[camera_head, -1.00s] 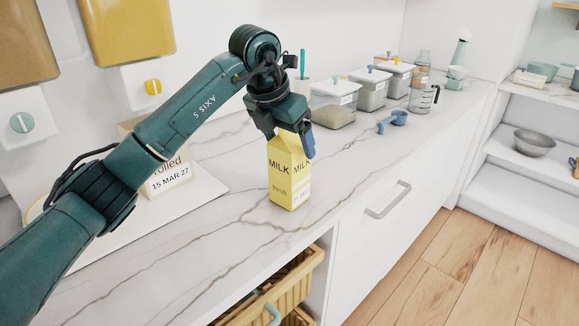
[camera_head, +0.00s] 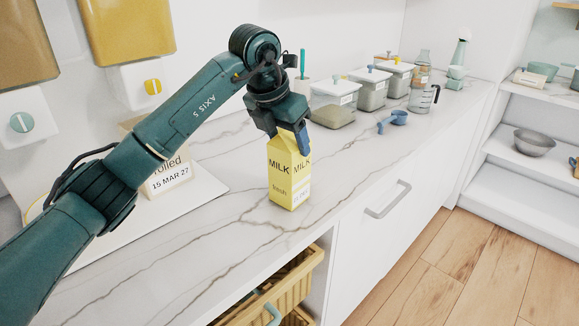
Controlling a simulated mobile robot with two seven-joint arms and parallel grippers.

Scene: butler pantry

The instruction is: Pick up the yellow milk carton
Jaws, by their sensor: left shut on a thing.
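The yellow milk carton (camera_head: 284,184) stands upright on the marble counter, with "MILK" printed on its faces. My left gripper (camera_head: 287,140) reaches down from above and is shut on the top of the carton, with a blue fingertip showing on its right side. The carton's top is partly hidden by the fingers. I cannot see a gap between the carton's base and the counter. My right gripper is not in view.
Lidded containers (camera_head: 333,103), a blue scoop (camera_head: 393,121) and a measuring jug (camera_head: 423,98) stand farther back along the counter. A labelled box (camera_head: 168,178) sits behind my left arm. An open basket drawer (camera_head: 285,287) is below the counter edge.

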